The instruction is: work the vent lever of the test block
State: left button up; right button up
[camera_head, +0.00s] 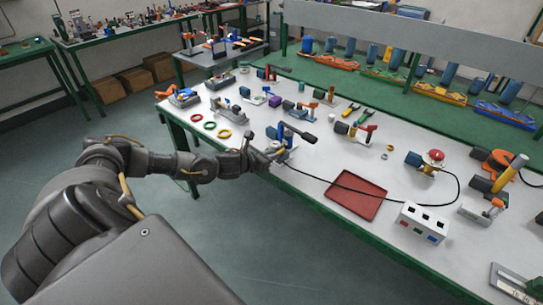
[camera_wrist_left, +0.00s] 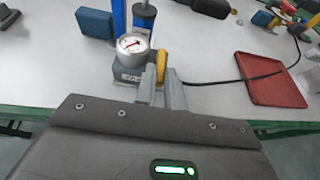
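The test block (camera_wrist_left: 128,74) is a grey-blue block with a white round gauge (camera_wrist_left: 132,44) and blue upright parts behind it. It stands near the front edge of the bench. A yellow lever (camera_wrist_left: 170,76) shows at its right side. My left gripper (camera_wrist_left: 160,88) reaches the lever; its two fingers are a small gap apart, with the lever at their tips. Whether they press on it is not clear. In the head view my left gripper (camera_head: 270,156) is at the block's front and partly hides it. My right gripper is not in view.
A red tray (camera_head: 356,193) lies right of the block, with a black cable (camera_head: 330,182) running across it. A white box with sockets (camera_head: 422,226) stands farther right. Coloured rings (camera_head: 210,125) and several tools lie on the bench to the left and behind.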

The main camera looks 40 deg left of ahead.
pick_arm(q)
jog(key=shift+d, duration=0.1)
grip_shut()
